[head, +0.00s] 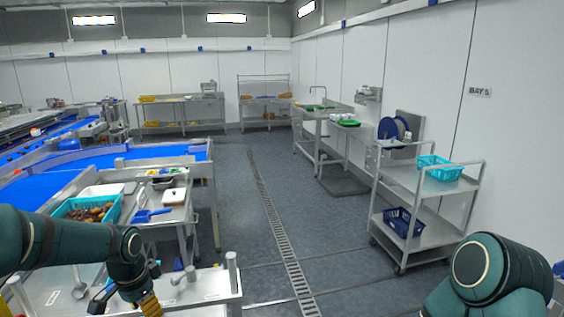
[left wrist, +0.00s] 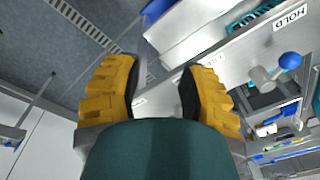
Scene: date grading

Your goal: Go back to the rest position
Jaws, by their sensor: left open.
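My left gripper (left wrist: 160,92) shows in the left wrist view with its two yellow fingers spread apart and nothing between them. In the head view the left gripper (head: 150,303) is at the bottom edge, only partly in the picture, by the front of a steel bench (head: 212,287). My green left arm comes in from the left, over the bench. My right arm shows at the bottom right, but its gripper is out of the picture.
A teal crate of dates (head: 75,221) and a blue scoop (head: 150,215) are on the bench side at left. A steel cart (head: 405,178) holding a teal basket (head: 440,168) and a dark blue basket (head: 403,222) stands at right. The floor between is clear, with a drain channel (head: 280,229).

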